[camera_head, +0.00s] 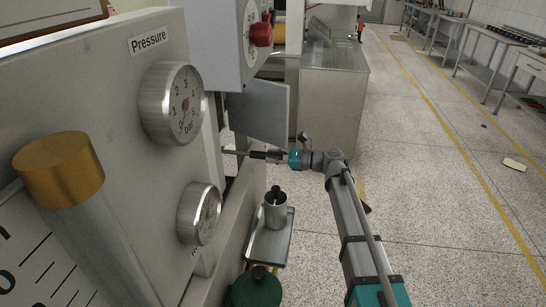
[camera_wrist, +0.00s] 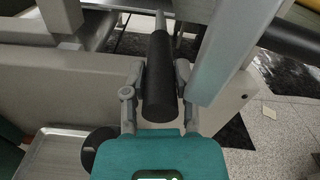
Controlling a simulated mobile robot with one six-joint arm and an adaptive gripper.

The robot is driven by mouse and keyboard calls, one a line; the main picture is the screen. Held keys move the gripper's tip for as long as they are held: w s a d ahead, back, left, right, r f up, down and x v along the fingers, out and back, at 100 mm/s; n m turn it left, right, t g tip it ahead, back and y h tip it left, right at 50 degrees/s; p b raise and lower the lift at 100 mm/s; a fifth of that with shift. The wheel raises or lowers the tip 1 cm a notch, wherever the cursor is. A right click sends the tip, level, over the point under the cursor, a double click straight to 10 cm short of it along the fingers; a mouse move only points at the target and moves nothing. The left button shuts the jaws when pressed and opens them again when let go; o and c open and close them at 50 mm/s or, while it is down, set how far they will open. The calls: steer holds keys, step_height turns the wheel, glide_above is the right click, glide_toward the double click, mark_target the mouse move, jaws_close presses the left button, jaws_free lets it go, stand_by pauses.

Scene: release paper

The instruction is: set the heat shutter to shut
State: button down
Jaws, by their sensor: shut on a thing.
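A black cylindrical handle (camera_wrist: 159,82) on a thin grey metal rod shows in the wrist view. My gripper (camera_wrist: 161,74) is shut around it, one finger on each side. In the head view my gripper (camera_head: 272,155) reaches leftward to the dark handle (camera_head: 258,154), whose rod runs left toward the machine. A flat grey panel (camera_head: 262,112) hangs just above the handle in the head view; I cannot tell whether it is the heat shutter. The far end of the rod and its pivot are hidden.
The panel with the Pressure gauge (camera_head: 171,103) and a lower gauge (camera_head: 199,213) stands at left. A red knob (camera_head: 261,34) sits on a box above.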

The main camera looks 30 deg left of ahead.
steer(key=w+a, duration=0.2)
steer(key=w, duration=0.6)
steer(key=shift+a, duration=0.3)
steer(key=shift+w+r, duration=0.1)
steer(key=shift+c, duration=2.4)
jaws_free()
steer(key=shift+o, duration=0.4)
steer(key=shift+d, duration=0.15)
steer(key=v, duration=1.1)
steer(key=shift+d, duration=0.35)
